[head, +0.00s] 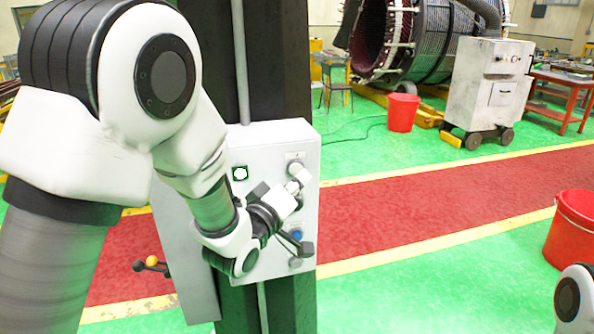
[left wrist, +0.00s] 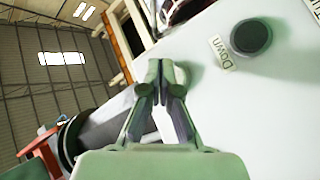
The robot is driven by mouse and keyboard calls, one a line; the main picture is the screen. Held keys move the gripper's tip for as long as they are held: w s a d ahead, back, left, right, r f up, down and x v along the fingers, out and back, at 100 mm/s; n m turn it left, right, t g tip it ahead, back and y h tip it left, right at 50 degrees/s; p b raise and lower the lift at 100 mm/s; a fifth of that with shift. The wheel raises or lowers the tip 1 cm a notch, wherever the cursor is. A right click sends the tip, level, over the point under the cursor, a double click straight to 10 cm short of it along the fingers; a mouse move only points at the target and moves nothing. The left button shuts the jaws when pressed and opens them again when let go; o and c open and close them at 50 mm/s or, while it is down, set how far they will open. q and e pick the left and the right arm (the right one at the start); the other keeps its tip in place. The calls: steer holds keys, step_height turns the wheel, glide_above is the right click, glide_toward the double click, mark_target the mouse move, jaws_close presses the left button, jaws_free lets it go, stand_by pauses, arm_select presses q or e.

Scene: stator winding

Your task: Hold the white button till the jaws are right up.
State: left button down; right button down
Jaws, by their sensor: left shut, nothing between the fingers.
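A pale grey control box (head: 270,145) is fixed to a dark column. A white button (head: 294,168) near its top right is partly covered by my left gripper (head: 299,180). The gripper is shut and empty, its fingertips at or close to that button; I cannot tell if they press it. In the left wrist view the shut fingertips (left wrist: 160,75) are in front of the pale box face, and no white button can be made out there. A dark button (left wrist: 250,37) labelled "Down" sits to their right. I cannot make out the jaws. My right gripper is out of view.
A yellow-knobbed lever (head: 151,261) is left of the column. Red buckets (head: 402,112) (head: 575,230) and a grey wheeled cabinet (head: 488,85) stand on the right. The red walkway (head: 430,190) is clear.

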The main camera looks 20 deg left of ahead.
arm_select(q)
steer(key=shift+w+a, duration=0.1)
steer(key=shift+w, duration=0.05)
steer(key=shift+w+a, duration=0.2)
stand_by(0.3)
steer(key=shift+w+a, duration=0.15)
steer(key=shift+w, duration=0.15)
stand_by(0.8)
stand_by(4.9)
steer(key=shift+s+d+b, duration=0.35)
steer(key=shift+s+d, duration=0.1)
steer(key=shift+s, duration=0.2)
steer(key=shift+s+d+b, duration=0.2)
steer(key=shift+s+d, duration=0.5)
steer(key=shift+s, duration=0.35)
steer(key=shift+s+d+b, duration=0.15)
steer(key=shift+s+d, duration=0.55)
steer(key=shift+s, duration=0.35)
